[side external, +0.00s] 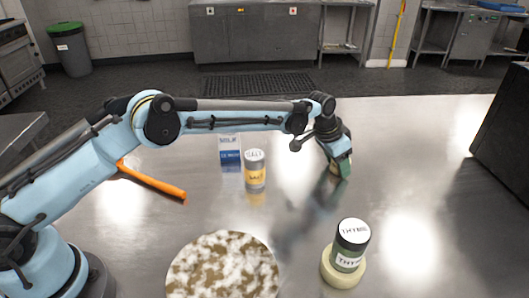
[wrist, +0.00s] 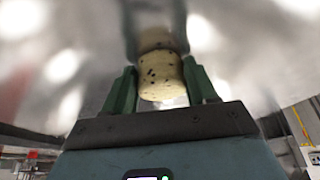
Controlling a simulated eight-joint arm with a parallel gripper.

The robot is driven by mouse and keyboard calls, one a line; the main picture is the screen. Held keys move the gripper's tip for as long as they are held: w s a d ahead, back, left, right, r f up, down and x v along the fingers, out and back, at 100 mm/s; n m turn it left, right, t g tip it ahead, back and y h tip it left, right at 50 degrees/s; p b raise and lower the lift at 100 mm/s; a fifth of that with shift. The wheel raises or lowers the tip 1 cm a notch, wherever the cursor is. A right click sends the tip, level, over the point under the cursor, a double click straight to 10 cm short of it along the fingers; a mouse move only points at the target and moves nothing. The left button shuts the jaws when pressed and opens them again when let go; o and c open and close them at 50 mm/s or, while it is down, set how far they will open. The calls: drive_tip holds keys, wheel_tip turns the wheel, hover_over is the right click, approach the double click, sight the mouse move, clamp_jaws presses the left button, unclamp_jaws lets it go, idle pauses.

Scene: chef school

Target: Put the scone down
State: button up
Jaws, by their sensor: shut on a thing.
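The scone (wrist: 162,76) is pale yellow with dark specks and sits between the two green fingers of my gripper (wrist: 160,88) in the wrist view. The fingers are shut on its sides. In the side view my gripper (side external: 341,166) points down at the steel table, and a small part of the scone (side external: 334,169) shows by the fingers. The scone is low, at or just above the table top; I cannot tell whether it touches. Its reflection shows in the steel in the wrist view.
On the steel table (side external: 440,190) stand a milk carton (side external: 230,148), a salt shaker (side external: 255,178) and a thyme jar (side external: 351,241) on a pale round piece (side external: 342,273). A dark box (side external: 508,130) stands right.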

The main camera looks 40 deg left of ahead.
wheel_tip(320, 180, up, 4)
drive_tip(key=shift+r, duration=0.2)
drive_tip(key=s+d+r, duration=0.6)
drive_tip(key=s+d, duration=0.1)
drive_tip(key=s, duration=0.2)
drive_tip(key=s+a, duration=0.3)
drive_tip(key=s, duration=1.6)
hover_over(294, 209)
drive_tip(key=s, duration=0.1)
drive_tip(key=f, duration=0.6)
drive_tip(key=shift+s+a, duration=0.1)
drive_tip(key=shift+a, duration=0.2)
drive_tip(key=shift+f, duration=2.1)
drive_tip(key=shift+f, duration=0.15)
